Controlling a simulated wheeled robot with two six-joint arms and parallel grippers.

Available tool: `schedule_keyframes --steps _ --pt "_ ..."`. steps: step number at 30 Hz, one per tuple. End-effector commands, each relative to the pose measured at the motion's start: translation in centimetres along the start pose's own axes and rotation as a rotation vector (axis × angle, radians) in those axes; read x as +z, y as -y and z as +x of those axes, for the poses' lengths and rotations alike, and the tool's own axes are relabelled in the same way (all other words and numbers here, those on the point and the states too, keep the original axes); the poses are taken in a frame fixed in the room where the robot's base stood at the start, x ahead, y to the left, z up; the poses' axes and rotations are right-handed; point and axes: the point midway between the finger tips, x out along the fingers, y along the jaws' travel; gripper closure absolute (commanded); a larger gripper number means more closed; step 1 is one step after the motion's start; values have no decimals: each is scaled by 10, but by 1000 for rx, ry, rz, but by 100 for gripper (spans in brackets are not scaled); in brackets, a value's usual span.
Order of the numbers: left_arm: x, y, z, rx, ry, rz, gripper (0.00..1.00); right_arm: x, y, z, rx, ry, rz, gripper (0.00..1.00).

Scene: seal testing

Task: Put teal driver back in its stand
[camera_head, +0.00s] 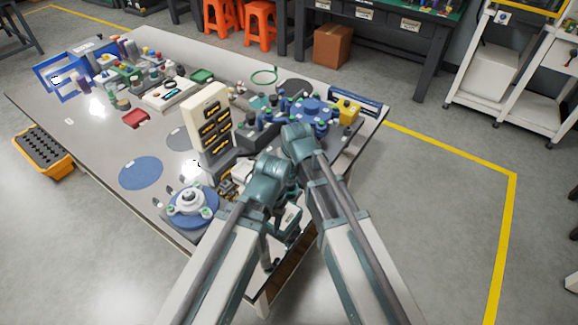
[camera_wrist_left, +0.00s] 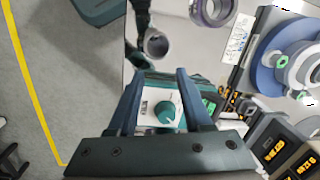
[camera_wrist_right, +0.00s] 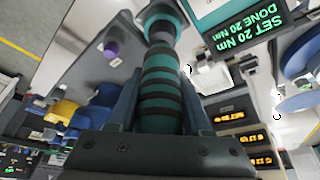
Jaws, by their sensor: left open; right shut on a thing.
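The teal driver (camera_wrist_right: 160,62), a handle with dark bands, stands between the fingers of my right gripper (camera_wrist_right: 159,82) in the right wrist view. That gripper is shut on it; the driver's far end is cut off at the picture's top. My left gripper (camera_wrist_left: 160,78) is open in the left wrist view. Between and beyond its fingers is a white-faced teal box with a teal knob (camera_wrist_left: 166,112); I cannot tell whether they touch. An open dark ring-shaped holder (camera_wrist_left: 157,44) stands beyond, possibly the stand.
A teal-framed display (camera_wrist_right: 250,40) reads SET 20 Nm and DONE 20 Nm. A cream panel with dark and yellow gauges (camera_head: 213,125) stands on the table. A blue round fixture (camera_head: 192,205) is at the near edge; a blue flanged part (camera_head: 308,110) is beyond my arms.

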Motion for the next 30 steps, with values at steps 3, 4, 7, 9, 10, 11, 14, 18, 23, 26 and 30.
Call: schedule_keyframes --steps 3,4,7,9,10,11,14,18,23,26,30 --pt "0 0 0 0 0 0 50 0 0 0 0 -1 0 100" --pt "0 0 0 0 0 0 50 0 0 0 0 -1 0 100" --pt "0 0 0 0 0 0 50 0 0 0 0 -1 0 100" --pt "0 0 0 0 0 0 50 0 0 0 0 -1 0 100" --pt "0 0 0 0 0 0 50 0 0 0 0 -1 0 100" --pt "0 0 0 0 0 0 50 0 0 0 0 -1 0 100" --pt "0 0 2 0 0 0 50 1 0 2 0 -1 0 100" --pt "0 -1 7 0 0 0 50 2 0 6 0 -1 0 100" --pt "0 -1 8 0 0 0 50 3 0 7 0 -1 0 40" --pt "0 -1 8 0 0 0 50 3 0 7 0 0 0 22" --pt "0 -1 8 0 0 0 50 3 0 7 0 0 0 16"
